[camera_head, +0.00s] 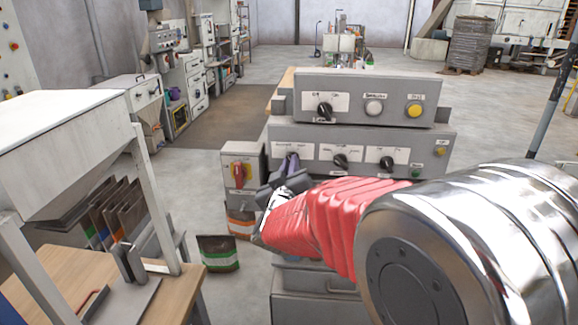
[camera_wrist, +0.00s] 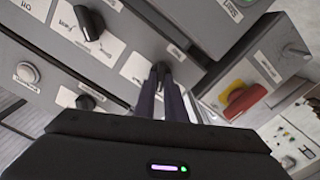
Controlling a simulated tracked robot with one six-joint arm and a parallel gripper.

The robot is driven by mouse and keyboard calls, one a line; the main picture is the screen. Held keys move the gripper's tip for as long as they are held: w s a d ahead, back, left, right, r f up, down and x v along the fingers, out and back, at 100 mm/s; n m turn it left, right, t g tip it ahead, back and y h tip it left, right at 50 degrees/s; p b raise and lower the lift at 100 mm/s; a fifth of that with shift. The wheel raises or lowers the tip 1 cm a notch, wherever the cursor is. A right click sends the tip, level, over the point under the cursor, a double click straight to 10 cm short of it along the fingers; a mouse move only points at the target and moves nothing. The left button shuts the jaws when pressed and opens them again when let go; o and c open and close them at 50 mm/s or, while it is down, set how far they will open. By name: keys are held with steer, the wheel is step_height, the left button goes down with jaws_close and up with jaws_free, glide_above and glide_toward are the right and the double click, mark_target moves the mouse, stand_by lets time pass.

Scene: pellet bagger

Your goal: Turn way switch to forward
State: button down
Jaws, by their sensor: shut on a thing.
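The way switch appears to be the leftmost black knob on the lower grey control panel (camera_head: 360,138); its label is too small to read. In the wrist view the black knob (camera_wrist: 159,71) sits on a white label plate, between my fingertips. My gripper (camera_head: 291,164) is at this knob and mostly hides it in the head view. In the wrist view my gripper (camera_wrist: 168,88) has its dark purple fingers shut on the knob. The knob points roughly up the panel in the head view.
More black knobs sit close by: the middle lower one (camera_head: 340,161), the right lower one (camera_head: 387,163) and one above (camera_head: 325,111). A white button (camera_head: 374,108) and yellow button (camera_head: 414,110) are on the upper panel. A red switch (camera_head: 239,174) stands left.

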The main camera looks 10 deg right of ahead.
steer(key=shift+a, duration=0.15)
stand_by(0.3)
steer(key=c, duration=1.8)
jaws_free()
steer(key=v, duration=1.3)
steer(key=shift+s+a, duration=0.1)
steer(key=shift+s, duration=0.25)
